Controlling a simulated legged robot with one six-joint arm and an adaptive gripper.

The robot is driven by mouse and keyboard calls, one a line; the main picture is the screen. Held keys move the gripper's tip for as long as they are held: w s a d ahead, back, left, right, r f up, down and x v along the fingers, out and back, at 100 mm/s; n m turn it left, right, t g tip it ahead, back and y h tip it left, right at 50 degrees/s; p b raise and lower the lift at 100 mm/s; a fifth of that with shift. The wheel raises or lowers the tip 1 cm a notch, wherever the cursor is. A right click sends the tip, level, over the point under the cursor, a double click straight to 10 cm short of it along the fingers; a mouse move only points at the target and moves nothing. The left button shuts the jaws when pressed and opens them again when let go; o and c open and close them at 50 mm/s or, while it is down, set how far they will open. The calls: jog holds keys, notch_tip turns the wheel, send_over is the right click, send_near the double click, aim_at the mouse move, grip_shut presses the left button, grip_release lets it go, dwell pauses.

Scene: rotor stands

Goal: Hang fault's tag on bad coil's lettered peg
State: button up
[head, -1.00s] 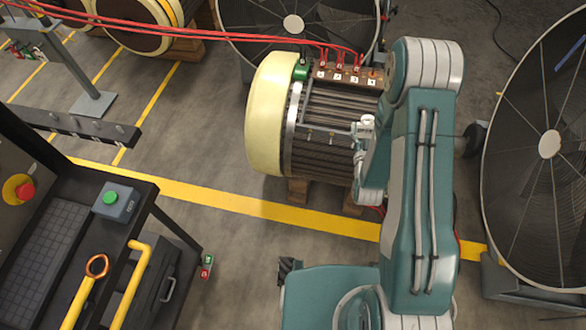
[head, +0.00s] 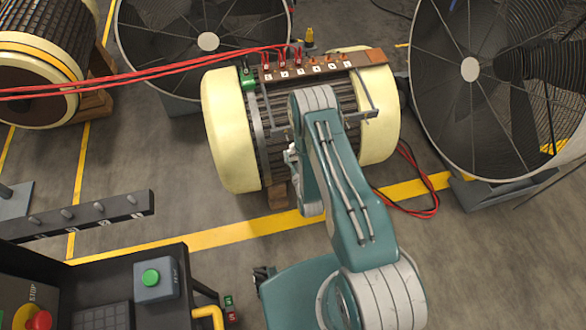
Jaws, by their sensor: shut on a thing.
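A dark peg rail (head: 85,222) stands at the left, with several grey pegs and small white labels along its lower edge. The letters are too small to read. The large stator (head: 228,130) with cream end windings stands at the centre. A brown terminal board (head: 330,64) with several labelled posts runs along its top. Red leads reach the posts at its left end. Small red and green tags (head: 229,307) hang beside the console.
A console with a green button (head: 150,277) and red stop button (head: 38,320) fills the lower left. Large round fans (head: 470,70) stand behind and right. Another cream-ended rotor (head: 40,75) is at upper left. Red cable (head: 425,212) lies on the floor.

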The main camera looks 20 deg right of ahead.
notch_tip(320, 180, down, 6)
jog(key=s, duration=0.2)
jog(key=shift+w+a+f, duration=0.1)
jog(key=shift+w+f, duration=0.15)
jog(key=shift+w, duration=1.7)
jog(key=shift+w+a+f, duration=0.1)
jog(key=shift+w+f, duration=0.1)
jog(key=shift+w, duration=1.8)
jog(key=shift+w+a+f, duration=0.1)
jog(key=shift+w+f, duration=0.15)
jog(key=shift+w, duration=1.7)
jog(key=shift+f, duration=0.15)
jog(key=shift+f, duration=0.1)
jog(key=o, duration=0.8)
jog(key=shift+f, duration=0.1)
jog(key=shift+c, duration=0.2)
